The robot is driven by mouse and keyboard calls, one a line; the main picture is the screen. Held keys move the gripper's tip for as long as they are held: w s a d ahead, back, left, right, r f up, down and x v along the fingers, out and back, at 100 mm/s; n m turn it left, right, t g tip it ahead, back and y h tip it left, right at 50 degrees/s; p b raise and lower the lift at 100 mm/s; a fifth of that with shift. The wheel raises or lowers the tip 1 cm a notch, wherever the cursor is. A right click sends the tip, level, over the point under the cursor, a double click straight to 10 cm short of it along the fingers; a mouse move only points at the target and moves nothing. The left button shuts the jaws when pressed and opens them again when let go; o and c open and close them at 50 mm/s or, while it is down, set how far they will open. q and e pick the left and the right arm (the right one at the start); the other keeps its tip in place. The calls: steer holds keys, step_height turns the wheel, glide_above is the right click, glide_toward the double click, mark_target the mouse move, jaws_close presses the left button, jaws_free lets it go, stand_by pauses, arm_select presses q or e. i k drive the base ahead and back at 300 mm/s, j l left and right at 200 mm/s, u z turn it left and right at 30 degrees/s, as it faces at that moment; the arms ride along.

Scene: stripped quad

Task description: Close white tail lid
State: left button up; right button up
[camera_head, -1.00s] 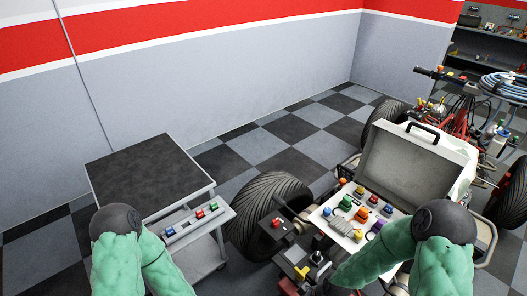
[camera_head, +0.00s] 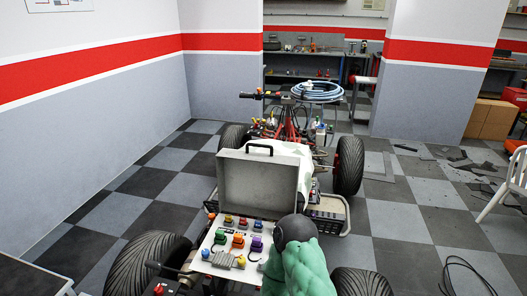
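The tail lid (camera_head: 258,184) stands raised at the rear of the stripped quad, with a black handle on its top edge. Its grey inner face is turned toward me. In front of it lies the white panel (camera_head: 213,257) with several coloured knobs and connectors. One of my arms, green with a dark round joint, comes in from the bottom, right of the panel, and hides the panel's right side. Its gripper is out of view, and so is my other gripper.
The quad's rear tyres (camera_head: 147,264) flank the panel. A dark-topped cart (camera_head: 30,279) shows at the bottom left corner. A coiled blue hose (camera_head: 316,91) lies above the quad's front. A white chair (camera_head: 508,185) stands at the right. Checkered floor is free on the left.

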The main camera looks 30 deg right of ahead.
mark_target(257, 184)
steer(key=l+z, duration=0.2)
steer(key=z, duration=0.75)
steer(key=j, duration=0.15)
steer(key=k+u, duration=0.05)
